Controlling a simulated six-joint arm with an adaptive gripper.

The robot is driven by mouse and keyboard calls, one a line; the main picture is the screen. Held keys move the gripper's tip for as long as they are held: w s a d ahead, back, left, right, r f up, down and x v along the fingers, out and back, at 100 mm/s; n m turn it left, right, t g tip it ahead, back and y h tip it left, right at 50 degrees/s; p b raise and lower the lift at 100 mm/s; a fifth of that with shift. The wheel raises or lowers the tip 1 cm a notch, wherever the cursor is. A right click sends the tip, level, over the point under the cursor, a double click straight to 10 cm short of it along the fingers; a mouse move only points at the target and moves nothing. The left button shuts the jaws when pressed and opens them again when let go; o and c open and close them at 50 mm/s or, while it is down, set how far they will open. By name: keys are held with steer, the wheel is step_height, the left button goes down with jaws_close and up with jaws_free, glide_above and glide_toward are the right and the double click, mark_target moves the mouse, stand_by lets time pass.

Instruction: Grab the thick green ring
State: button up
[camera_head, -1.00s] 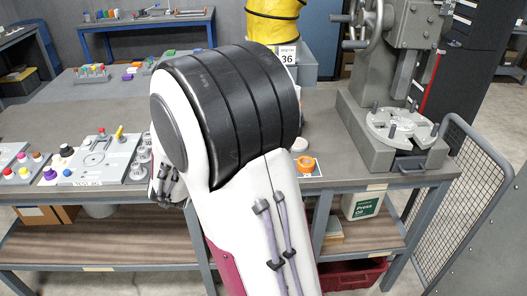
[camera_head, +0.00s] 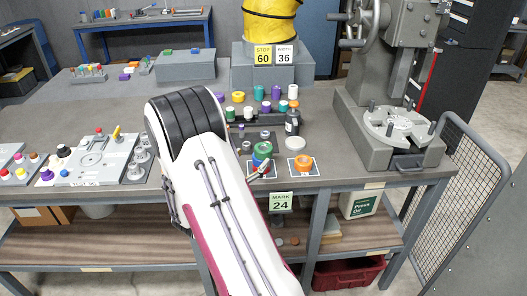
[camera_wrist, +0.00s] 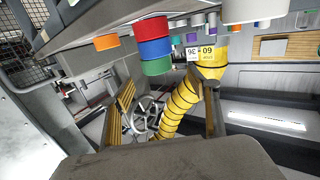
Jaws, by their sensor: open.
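The thick green ring (camera_head: 262,149) tops a stack near the front edge of the bench, just right of my arm. A blue ring (camera_head: 257,161) and a red ring sit under it, partly hidden. The wrist view is upside down: there the green ring (camera_wrist: 157,67) hangs lowest, beside the blue ring (camera_wrist: 154,48) and the red ring (camera_wrist: 152,27). My gripper (camera_wrist: 168,100) is open and empty, its two fingers spread, with the green ring ahead of them and apart from them. In the head view the gripper is hidden behind my arm.
An orange ring (camera_head: 303,163) lies on a card right of the stack. A grey press (camera_head: 390,130) stands at the right, and a yellow ribbed hose (camera_head: 270,22) at the back. A fixture panel (camera_head: 97,160) lies left.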

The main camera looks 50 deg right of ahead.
mark_target(263, 147)
steer(key=shift+s, duration=0.15)
steer(key=shift+d, duration=0.1)
steer(key=shift+x, duration=1.25)
steer(key=shift+d, duration=0.1)
steer(key=shift+x, duration=2.5)
steer(key=shift+s+r, duration=0.1)
steer(key=shift+r, duration=0.1)
steer(key=shift+c, duration=0.2)
steer(key=c, duration=1.3)
steer(key=shift+c, duration=0.3)
steer(key=shift+r, duration=0.15)
